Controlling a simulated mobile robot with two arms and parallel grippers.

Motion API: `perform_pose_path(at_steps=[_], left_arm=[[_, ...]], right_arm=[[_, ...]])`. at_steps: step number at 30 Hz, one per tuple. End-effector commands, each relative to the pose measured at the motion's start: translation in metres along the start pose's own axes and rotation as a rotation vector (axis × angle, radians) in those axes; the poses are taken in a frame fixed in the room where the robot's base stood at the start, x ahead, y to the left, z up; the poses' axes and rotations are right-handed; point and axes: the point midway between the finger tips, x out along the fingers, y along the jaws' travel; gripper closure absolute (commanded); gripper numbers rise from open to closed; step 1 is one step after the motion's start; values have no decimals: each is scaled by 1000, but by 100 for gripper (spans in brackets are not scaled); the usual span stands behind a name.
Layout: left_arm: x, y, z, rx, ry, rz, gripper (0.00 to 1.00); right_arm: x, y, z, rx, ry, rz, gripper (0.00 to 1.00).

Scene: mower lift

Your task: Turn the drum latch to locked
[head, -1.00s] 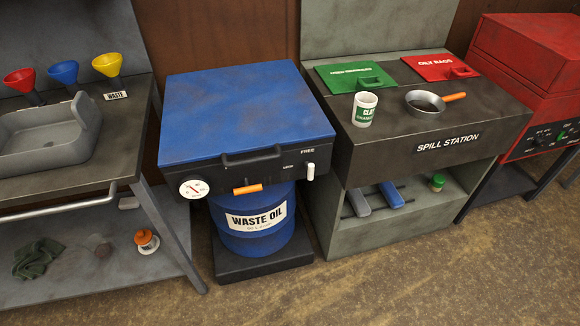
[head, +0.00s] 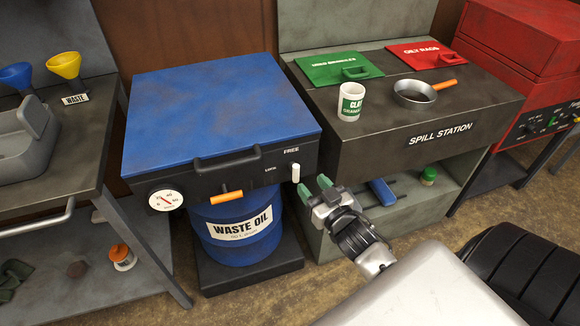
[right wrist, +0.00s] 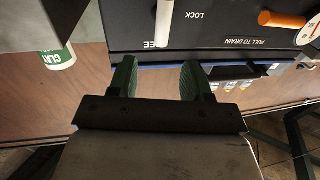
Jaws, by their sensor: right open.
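The drum latch is a short white lever (head: 295,172) on the black front of the blue-lidded drum station (head: 220,105). It stands upright under the word FREE, with LOCK printed to its left. In the right wrist view the white lever (right wrist: 164,22) shows at the top, beside the FREE and LOCK lettering. My right gripper (head: 314,188) has green fingertips and is open and empty, just right of and below the lever. In the right wrist view the open gripper (right wrist: 158,76) has its fingers apart, with the lever beyond them. My left gripper is not in view.
An orange handle (head: 226,197) and a dial gauge (head: 166,200) sit left of the lever. The blue waste oil drum (head: 236,237) stands below. The spill station (head: 420,150) is on the right, with a white cup (head: 351,102) and a pan (head: 412,94) on top.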

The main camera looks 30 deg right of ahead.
Motion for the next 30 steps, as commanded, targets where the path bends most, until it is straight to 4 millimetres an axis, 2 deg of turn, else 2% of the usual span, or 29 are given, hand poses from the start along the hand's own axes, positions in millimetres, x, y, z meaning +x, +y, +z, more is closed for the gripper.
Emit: perform_pose_path(at_steps=[1, 6, 12, 16, 24, 26, 30], left_arm=[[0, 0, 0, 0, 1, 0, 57], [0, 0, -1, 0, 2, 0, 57], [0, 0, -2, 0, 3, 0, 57], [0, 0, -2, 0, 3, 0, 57], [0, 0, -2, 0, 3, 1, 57], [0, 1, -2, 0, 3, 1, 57], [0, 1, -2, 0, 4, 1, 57]], right_arm=[[12, 0, -1, -1, 2, 0, 51], [44, 0, 0, -1, 1, -1, 51], [70, 0, 1, -2, -2, 0, 51], [77, 0, 1, -2, -2, 0, 51], [78, 0, 1, -1, -3, 0, 51], [78, 0, 1, -1, -3, 0, 59], [78, 0, 1, -1, -3, 0, 80]])
